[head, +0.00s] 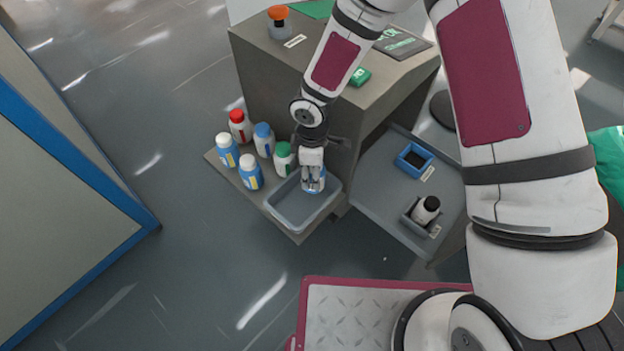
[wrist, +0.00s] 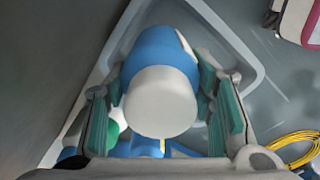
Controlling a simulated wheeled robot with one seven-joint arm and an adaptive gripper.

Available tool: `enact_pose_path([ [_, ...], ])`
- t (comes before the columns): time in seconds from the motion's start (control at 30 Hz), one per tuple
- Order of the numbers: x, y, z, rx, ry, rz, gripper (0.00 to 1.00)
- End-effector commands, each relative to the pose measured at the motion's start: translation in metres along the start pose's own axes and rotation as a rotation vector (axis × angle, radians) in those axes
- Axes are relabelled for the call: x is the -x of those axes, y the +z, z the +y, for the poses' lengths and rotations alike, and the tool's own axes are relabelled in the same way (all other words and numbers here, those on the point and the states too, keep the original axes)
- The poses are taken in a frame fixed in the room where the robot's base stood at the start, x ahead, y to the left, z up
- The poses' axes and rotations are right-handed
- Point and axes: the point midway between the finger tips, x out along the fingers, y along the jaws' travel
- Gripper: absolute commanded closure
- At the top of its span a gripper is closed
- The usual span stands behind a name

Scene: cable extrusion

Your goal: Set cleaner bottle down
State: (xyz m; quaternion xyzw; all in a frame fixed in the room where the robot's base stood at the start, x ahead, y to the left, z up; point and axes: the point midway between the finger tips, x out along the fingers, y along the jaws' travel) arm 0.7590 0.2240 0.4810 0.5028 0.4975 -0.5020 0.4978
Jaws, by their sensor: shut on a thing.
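The cleaner bottle, blue with a white cap, is between my gripper's fingers; its blue body (head: 314,184) shows below the fingers in the head view. In the wrist view the bottle (wrist: 162,90) fills the middle, white cap toward the camera. My gripper (head: 313,180) is shut on it, with green pads on either side (wrist: 165,105). The bottle is over or in a grey tray (head: 288,216) on the low shelf, at the tray's upper right end. I cannot tell whether its base touches the tray floor.
Several bottles stand left of the tray: red-capped (head: 240,126), blue-capped (head: 264,140), green-capped (head: 284,159) and white-capped ones (head: 250,171). A lower shelf at right holds a blue bin (head: 413,160) and a black-capped bottle (head: 426,209). The grey cabinet (head: 265,75) rises behind.

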Motion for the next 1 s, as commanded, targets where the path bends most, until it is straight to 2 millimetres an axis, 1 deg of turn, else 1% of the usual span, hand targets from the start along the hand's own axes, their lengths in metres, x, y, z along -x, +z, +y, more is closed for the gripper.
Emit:
enact_pose_path([
  [0.2, -0.033, 0.000, -0.001, 0.001, -0.002, -0.001, 0.86],
  [0.3, -0.042, 0.000, 0.000, 0.000, -0.001, 0.000, 0.86],
  [0.53, -0.041, 0.000, 0.000, 0.000, 0.000, 0.000, 0.86],
  [0.67, -0.044, 0.000, 0.000, 0.000, 0.000, 0.000, 0.86],
  [0.7, -0.045, 0.000, 0.000, 0.000, -0.001, 0.000, 0.48],
  [0.73, -0.044, 0.000, 0.000, 0.000, -0.001, 0.000, 0.42],
  [1.0, -0.044, 0.000, 0.000, 0.000, -0.001, 0.000, 0.42],
])
